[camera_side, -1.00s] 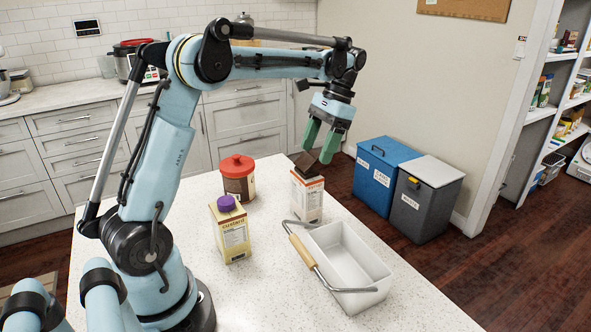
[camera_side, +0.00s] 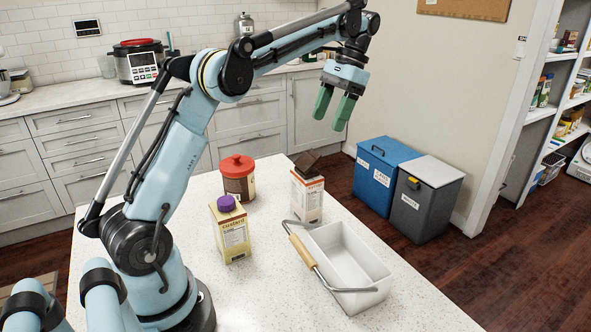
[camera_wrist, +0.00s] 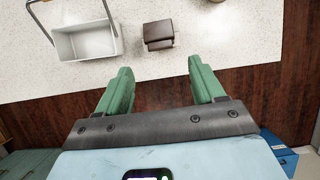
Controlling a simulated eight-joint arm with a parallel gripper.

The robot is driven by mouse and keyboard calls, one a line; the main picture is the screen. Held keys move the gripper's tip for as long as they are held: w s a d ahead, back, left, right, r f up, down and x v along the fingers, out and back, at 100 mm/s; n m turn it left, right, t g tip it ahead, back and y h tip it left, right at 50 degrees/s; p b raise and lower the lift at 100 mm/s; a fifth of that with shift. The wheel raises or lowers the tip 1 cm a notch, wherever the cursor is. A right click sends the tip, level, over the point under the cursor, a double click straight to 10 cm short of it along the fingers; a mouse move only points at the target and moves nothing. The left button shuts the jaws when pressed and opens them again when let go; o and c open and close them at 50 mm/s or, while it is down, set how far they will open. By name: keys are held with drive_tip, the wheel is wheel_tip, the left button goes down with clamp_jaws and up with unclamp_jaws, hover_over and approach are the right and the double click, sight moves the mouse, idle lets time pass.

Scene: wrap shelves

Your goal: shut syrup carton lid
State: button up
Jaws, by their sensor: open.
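The syrup carton (camera_side: 306,200) stands upright on the counter, white and orange with a dark brown lid (camera_side: 307,163) on top. The lid looks tilted, with a raised part at the far side; I cannot tell how wide its gap is. In the wrist view the lid (camera_wrist: 158,31) shows from above as a brown block with a darker strip below it. My gripper (camera_side: 332,112) is open and empty, above and to the right of the carton, not touching it. In the wrist view its green fingers (camera_wrist: 160,70) are spread wide with nothing between them.
A white basket (camera_side: 345,258) with a wooden handle stands in front of the carton. A custard carton (camera_side: 231,238) with a purple cap and a red-lidded jar (camera_side: 238,180) stand to its left. The counter edge is close behind; blue (camera_side: 377,175) and grey (camera_side: 422,205) bins stand on the floor.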

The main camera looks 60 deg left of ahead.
wheel_tip(320, 180, up, 5)
drive_tip(key=t, duration=0.4)
hover_over(308, 160)
drive_tip(key=w, duration=0.3)
drive_tip(key=shift+s+a+f, duration=0.1)
drive_tip(key=shift+f, duration=1.85)
drive_tip(key=shift+s+a+f, duration=0.1)
drive_tip(key=shift+f, duration=1.85)
drive_tip(key=shift+s+a+f, duration=0.1)
drive_tip(key=shift+f, duration=1.85)
drive_tip(key=c, duration=0.9)
drive_tip(key=shift+o, duration=0.2)
drive_tip(key=shift+w+f+g, duration=0.45)
drive_tip(key=shift+f+g, duration=0.05)
drive_tip(key=shift+g, duration=0.5)
drive_tip(key=shift+w+f+g, duration=0.4)
drive_tip(key=shift+f+g, duration=0.1)
drive_tip(key=shift+g, duration=0.5)
